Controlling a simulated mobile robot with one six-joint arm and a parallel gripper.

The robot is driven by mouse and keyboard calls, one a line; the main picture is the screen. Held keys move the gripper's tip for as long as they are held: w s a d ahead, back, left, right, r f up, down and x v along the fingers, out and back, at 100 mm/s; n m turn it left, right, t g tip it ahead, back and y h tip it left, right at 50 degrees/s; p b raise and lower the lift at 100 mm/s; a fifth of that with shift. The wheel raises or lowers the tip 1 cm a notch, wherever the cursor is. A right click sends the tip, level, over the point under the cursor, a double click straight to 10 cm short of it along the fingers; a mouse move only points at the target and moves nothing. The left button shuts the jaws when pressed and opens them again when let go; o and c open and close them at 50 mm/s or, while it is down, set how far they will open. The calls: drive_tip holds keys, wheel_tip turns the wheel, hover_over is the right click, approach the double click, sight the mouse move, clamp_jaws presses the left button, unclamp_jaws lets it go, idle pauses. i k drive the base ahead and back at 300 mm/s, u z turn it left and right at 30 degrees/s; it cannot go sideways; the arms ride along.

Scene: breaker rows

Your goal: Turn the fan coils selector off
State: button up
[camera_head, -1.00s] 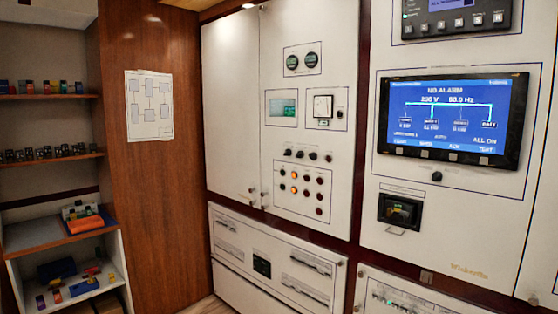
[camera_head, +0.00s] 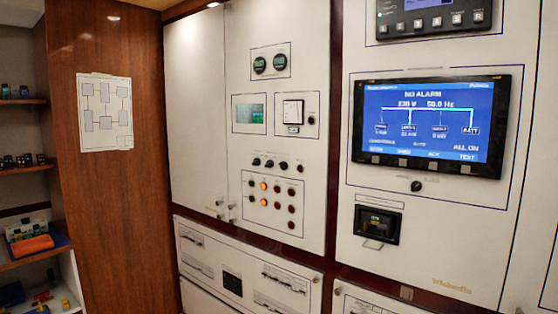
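A row of several small black knobs (camera_head: 269,163) sits on the white middle panel, above rows of lit orange and dark red buttons. Another black knob (camera_head: 416,186) sits alone under the large blue screen. The labels are too small to read, so I cannot tell which knob is the fan coils selector or how any knob is turned. My gripper is not in view.
The large screen (camera_head: 428,122) reads "NO ALARM". A lower panel (camera_head: 250,277) with breaker rows lies below the knobs. Open shelves (camera_head: 22,168) with small parts stand at the far left, beside a wooden wall (camera_head: 105,210) bearing a paper diagram.

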sight(256, 162)
drive_tip(key=i, duration=1.1)
drive_tip(key=u, duration=0.65)
drive_tip(key=i, duration=0.55)
drive_tip(key=u, duration=0.55)
